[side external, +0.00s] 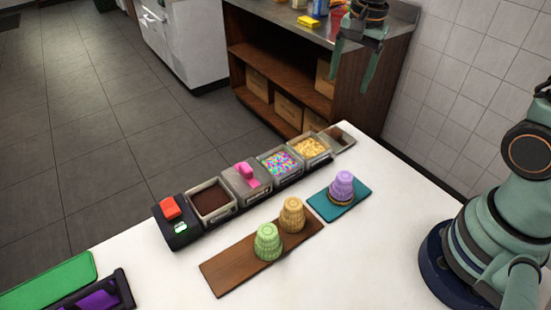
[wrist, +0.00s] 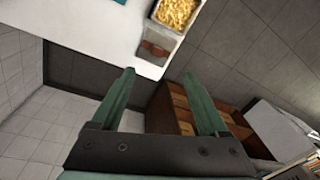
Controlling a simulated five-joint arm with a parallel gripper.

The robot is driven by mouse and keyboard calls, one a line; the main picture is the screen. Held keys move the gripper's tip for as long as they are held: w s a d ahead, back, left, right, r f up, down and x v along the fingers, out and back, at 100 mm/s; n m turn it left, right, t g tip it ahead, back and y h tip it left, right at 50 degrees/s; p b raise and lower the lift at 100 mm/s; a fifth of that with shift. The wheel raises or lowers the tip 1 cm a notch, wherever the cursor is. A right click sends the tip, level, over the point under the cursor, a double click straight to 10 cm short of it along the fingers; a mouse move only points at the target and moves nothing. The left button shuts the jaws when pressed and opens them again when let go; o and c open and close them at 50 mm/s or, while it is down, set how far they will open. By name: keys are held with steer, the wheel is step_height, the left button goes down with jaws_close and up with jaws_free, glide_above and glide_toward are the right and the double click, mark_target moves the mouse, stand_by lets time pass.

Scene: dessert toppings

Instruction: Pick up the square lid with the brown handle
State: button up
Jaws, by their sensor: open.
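The square lid with the brown handle (side external: 338,137) is at the far end of the topping row, beside the bin of yellow topping. It also shows in the wrist view (wrist: 154,50), where its grey square body and brown handle are near the top centre. My gripper (side external: 354,70) is raised beyond the far end of the table, with its green fingers apart and nothing between them. In the wrist view the open fingers (wrist: 160,74) point toward the lid, clear of it. I cannot tell whether a bin is under the lid.
The row holds yellow topping (side external: 310,148), sprinkles (side external: 279,164), a lid with a pink handle (side external: 247,181) and a brown-filled bin (side external: 211,200). Ridged cups stand on a brown board (side external: 237,268) and a teal board (side external: 356,197). The white table (side external: 360,260) is clear in front.

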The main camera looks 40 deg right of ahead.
step_height(320, 180, down, 5)
steer(key=w+d+m+g, duration=0.1)
steer(key=w+m, duration=0.2)
steer(key=m, duration=0.1)
glide_above(337, 130)
steer(key=f, duration=0.7)
steer(key=shift+a, duration=0.3)
steer(key=shift+d+f, duration=0.15)
steer(key=shift+f, duration=1.1)
steer(key=shift+d+f, duration=0.15)
steer(key=shift+f, duration=1.1)
jaws_close()
